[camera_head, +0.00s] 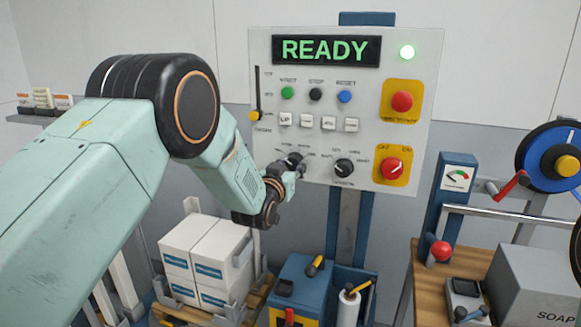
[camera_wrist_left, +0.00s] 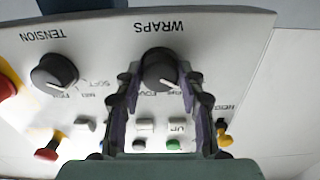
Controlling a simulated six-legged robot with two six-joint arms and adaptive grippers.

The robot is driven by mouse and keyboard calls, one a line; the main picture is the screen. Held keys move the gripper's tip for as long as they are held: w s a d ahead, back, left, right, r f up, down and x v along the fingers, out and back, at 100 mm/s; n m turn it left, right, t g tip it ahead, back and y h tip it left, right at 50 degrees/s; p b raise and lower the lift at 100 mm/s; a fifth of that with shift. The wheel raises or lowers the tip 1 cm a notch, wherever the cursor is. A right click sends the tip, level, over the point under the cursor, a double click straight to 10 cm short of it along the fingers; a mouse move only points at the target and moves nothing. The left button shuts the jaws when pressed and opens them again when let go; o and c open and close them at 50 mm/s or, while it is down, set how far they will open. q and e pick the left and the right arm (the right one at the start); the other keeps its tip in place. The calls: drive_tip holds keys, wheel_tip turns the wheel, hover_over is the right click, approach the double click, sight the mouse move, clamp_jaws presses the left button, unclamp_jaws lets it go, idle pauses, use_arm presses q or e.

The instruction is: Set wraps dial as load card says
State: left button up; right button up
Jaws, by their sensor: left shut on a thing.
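The black wraps dial (camera_head: 293,159) is at the lower left of the white control panel (camera_head: 225,38). In the left wrist view the dial (camera_wrist_left: 159,68) sits under the upside-down WRAPS label, between my finger ends. My left gripper (camera_head: 291,168) reaches it from below left and is shut on it; it also shows in the left wrist view (camera_wrist_left: 160,84). The fingers hide part of the dial and most of its scale words, so I cannot read its setting. No load card that I can read shows. My right gripper is not in view.
The tension dial (camera_head: 344,168) and a red rotary switch (camera_head: 391,168) are to the right. Push buttons (camera_head: 315,95) and a red stop button (camera_head: 402,101) are above; the display (camera_head: 325,50) reads READY. White boxes (camera_head: 185,252) stand below. Small cards (camera_head: 42,98) are on the left shelf.

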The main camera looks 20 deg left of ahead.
use_arm(q)
drive_tip(key=shift+m, duration=0.4)
drive_tip(key=m+b, duration=0.1)
drive_tip(key=m, duration=0.1)
drive_tip(key=shift+m, duration=0.4)
drive_tip(key=shift+r+m+b, duration=0.1)
drive_tip(key=shift+m+b, duration=0.7)
drive_tip(key=shift+m, duration=1.1)
drive_tip(key=o, duration=1.2)
